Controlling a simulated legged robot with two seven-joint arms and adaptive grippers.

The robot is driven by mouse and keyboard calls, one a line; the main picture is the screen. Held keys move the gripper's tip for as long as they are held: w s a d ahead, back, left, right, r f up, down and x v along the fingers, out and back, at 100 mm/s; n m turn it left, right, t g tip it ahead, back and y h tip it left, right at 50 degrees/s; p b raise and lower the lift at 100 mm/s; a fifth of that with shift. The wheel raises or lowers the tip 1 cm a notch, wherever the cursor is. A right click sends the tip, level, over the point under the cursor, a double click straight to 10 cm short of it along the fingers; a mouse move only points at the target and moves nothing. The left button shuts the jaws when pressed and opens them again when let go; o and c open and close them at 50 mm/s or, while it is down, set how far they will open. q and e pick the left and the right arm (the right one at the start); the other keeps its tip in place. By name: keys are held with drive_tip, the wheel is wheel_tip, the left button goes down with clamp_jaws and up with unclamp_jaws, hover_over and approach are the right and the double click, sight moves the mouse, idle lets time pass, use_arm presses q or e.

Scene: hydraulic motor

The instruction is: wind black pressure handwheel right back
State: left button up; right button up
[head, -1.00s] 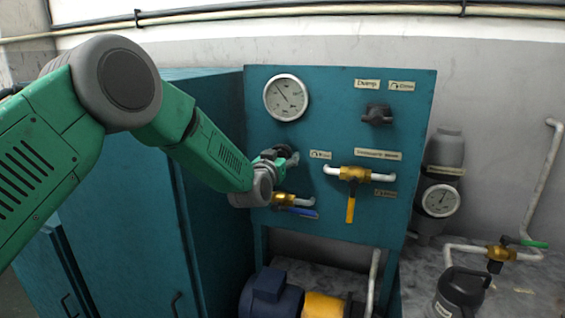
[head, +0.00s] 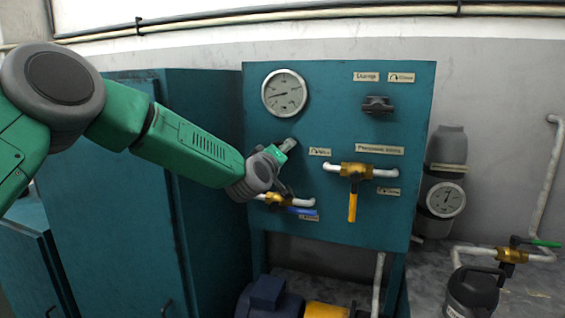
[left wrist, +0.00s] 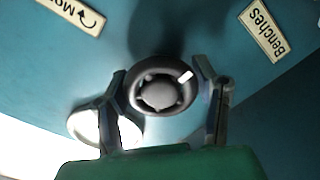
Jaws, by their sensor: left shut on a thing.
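In the left wrist view the black handwheel (left wrist: 160,88) is seen face-on, with a round hub and a white mark on its upper right rim. My left gripper (left wrist: 162,80) has one finger on each side of the wheel and is shut on its rim. In the head view my left gripper (head: 284,166) is at the left part of the teal panel (head: 335,225), below the round pressure gauge (head: 284,93). There the gripper largely hides the wheel. The gauge needle points left and slightly down. My right gripper is not in view.
A brass valve with a yellow lever (head: 352,205) is right of my gripper, and a blue-lever valve (head: 290,209) is just below it. A black knob (head: 378,105) is at the panel's upper right. A teal cabinet (head: 110,215) stands at left.

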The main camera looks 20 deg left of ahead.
use_arm(q)
drive_tip(key=shift+f+n+b, duration=0.15)
drive_tip(key=shift+n+b, duration=0.2)
drive_tip(key=shift+n, duration=0.15)
idle(0.3)
drive_tip(key=o, duration=1.2)
drive_tip(key=shift+a, duration=0.15)
drive_tip(key=s, duration=1.2)
drive_tip(key=shift+a, duration=0.25)
drive_tip(key=shift+f, duration=0.1)
